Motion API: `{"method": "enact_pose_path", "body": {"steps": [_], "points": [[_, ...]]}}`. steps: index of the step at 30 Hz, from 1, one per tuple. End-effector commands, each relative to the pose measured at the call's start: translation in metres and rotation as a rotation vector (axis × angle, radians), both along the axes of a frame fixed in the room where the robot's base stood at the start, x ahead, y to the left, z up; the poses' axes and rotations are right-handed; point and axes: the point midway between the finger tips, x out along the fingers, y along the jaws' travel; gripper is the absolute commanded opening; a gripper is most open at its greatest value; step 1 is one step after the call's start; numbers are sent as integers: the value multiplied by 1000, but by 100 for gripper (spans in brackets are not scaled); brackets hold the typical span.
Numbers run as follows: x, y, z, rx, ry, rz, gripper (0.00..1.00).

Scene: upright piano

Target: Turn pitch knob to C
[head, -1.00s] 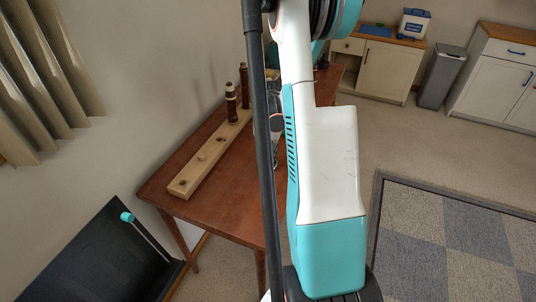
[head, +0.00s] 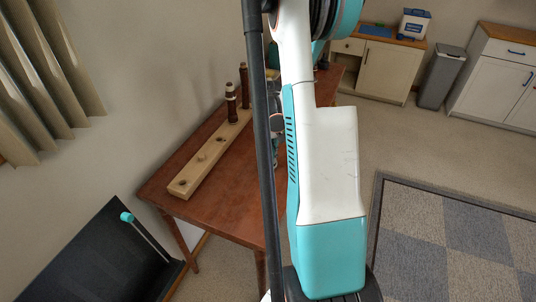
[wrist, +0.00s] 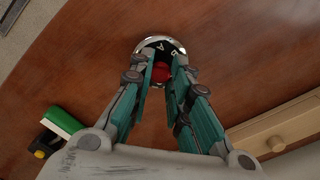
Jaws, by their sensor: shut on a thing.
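In the wrist view my gripper (wrist: 161,75) reaches over a round device with a shiny rim (wrist: 142,43) on the brown wooden tabletop. Its dark dial (wrist: 158,46) has white letters; an A and what looks like a B show. The red pitch knob (wrist: 160,72) lies between my fingertips, and my gripper is shut on it. The fingers hide the knob's sides and the lower part of the dial, so where the knob points cannot be told. In the head view my arm and a dark pole hide the device and most of my gripper.
In the wrist view a green block-like thing (wrist: 62,121) lies at left and a pale wooden piece (wrist: 280,128) at right. In the head view a long wooden stand (head: 200,160) holds brown upright pieces (head: 231,103) on the table (head: 225,207). A black panel (head: 85,262) stands at lower left.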

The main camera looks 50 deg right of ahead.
Motion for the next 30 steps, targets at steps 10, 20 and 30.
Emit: {"method": "enact_pose_path", "body": {"steps": [10,20,30], "points": [[0,0,0,0,0,-1,0],[0,0,0,0,0,-2,0],[0,0,0,0,0,-2,31]]}}
